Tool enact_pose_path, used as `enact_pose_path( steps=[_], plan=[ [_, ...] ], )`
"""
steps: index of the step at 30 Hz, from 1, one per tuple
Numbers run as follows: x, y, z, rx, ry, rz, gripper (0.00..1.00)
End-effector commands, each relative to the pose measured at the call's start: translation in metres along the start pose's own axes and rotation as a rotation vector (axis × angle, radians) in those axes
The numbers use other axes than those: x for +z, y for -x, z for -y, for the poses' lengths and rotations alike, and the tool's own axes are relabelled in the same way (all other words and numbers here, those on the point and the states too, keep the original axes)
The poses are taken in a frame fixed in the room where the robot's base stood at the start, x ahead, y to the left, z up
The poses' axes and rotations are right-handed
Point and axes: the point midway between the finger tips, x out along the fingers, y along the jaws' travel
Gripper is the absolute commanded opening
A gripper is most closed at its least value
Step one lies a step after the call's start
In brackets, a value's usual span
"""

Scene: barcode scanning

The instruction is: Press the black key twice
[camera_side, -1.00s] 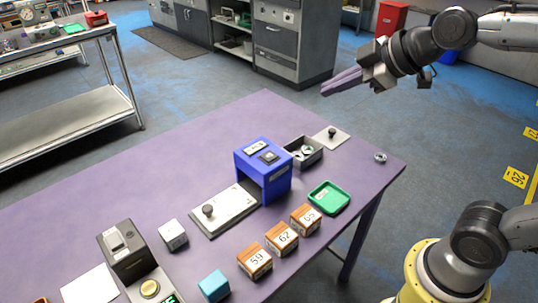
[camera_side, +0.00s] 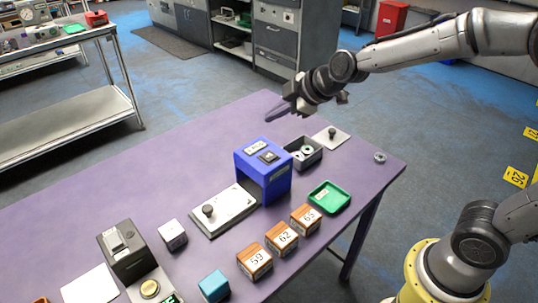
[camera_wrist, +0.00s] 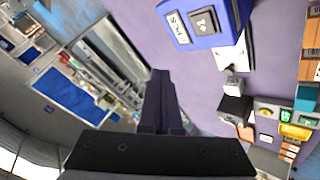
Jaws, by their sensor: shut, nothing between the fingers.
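The black key (camera_side: 268,157) sits on top of the blue scanner housing (camera_side: 249,170), beside a white label. In the wrist view the key (camera_wrist: 204,22) is a dark square with a pale mark, at the top right on the blue housing. My gripper (camera_side: 271,117) is shut and empty. It hangs in the air above and behind the housing in the side view, clear of the key. In the wrist view its fingers (camera_wrist: 161,77) are together, left of and below the key.
A white plate with a black knob (camera_side: 236,211) lies at the housing's left. Three brown numbered boxes (camera_side: 281,238) and a green tray (camera_side: 342,190) stand in front. A grey bin (camera_side: 315,159) is behind right. The purple table's (camera_side: 130,195) left part is clear.

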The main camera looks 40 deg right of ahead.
Motion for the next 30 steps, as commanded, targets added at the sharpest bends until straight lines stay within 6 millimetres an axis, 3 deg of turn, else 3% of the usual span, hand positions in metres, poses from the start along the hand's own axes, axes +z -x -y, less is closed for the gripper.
enact_pose_path(
  steps=[5, 21, 30],
  plan=[
    [0.004, -0.005, 0.004, -0.001, 0.000, 0.000, 0.00],
    [0.036, -0.050, 0.036, 0.001, 0.000, 0.000, 0.00],
    [0.044, -0.060, 0.044, 0.000, 0.000, 0.000, 0.00]
  ],
)
